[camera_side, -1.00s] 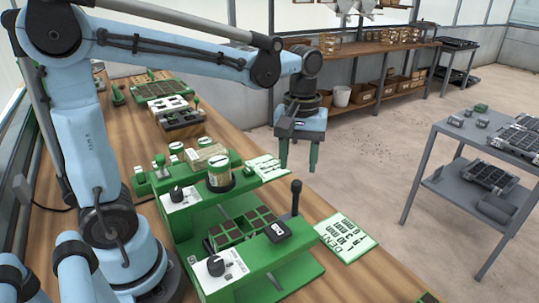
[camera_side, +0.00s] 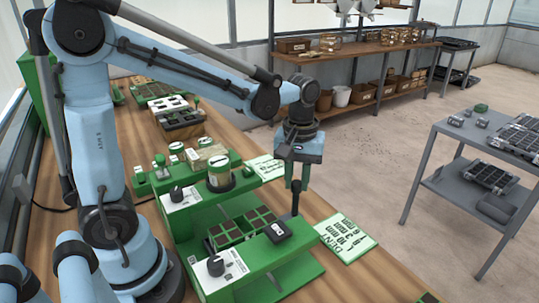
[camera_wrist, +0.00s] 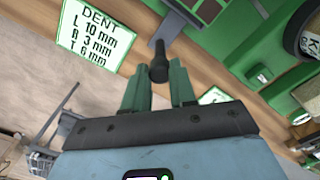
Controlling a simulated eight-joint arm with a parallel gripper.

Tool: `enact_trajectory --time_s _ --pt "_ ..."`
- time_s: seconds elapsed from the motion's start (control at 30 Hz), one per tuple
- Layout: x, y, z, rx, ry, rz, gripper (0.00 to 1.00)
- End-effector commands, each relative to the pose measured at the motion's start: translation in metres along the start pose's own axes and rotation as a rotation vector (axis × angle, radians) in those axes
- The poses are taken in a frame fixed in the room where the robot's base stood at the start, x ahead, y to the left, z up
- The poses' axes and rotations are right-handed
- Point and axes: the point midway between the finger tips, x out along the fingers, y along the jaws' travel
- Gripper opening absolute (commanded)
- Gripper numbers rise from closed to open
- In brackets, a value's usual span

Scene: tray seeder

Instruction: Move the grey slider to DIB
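A dark grey upright handle (camera_side: 296,204) with a rounded top stands at the right side of the green seeder (camera_side: 262,263); in the wrist view this handle (camera_wrist: 158,66) shows between and just beyond my fingertips. It is the likeliest grey slider, but I cannot tell for sure. No DIB mark is readable. My gripper (camera_side: 295,186) points down over the handle in the side view. Its green fingers are apart, with nothing clamped, and also show in the wrist view (camera_wrist: 158,72). Whether the fingers touch the handle is unclear.
A DENT card (camera_side: 345,238) lies right of the seeder; another card (camera_side: 266,167) lies behind it. A dark labelled block (camera_side: 278,231), two black knobs (camera_side: 176,193) (camera_side: 215,265) and a jar (camera_side: 219,176) stand on the seeder. A soil-filled tray (camera_side: 224,236) sits in it.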

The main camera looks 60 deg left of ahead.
Motion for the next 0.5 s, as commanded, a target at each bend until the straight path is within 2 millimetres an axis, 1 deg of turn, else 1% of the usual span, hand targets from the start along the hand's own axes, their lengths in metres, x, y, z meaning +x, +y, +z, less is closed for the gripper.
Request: enact_trajectory --time_s 0.03,0.1,0.13,0.37,0.5 --pt "-0.0001 -0.0002 0.0001 0.000 0.000 -0.001 0.14" --pt "-0.0001 -0.0002 0.0001 0.000 -0.001 -0.001 0.04" --pt "-0.0001 -0.0002 0.0001 0.000 -0.001 -0.001 0.00" --pt "-0.0002 -0.0001 0.0003 0.000 -0.001 -0.001 0.00" --pt "-0.0002 0.0077 0.0075 0.004 -0.001 -0.001 0.00"
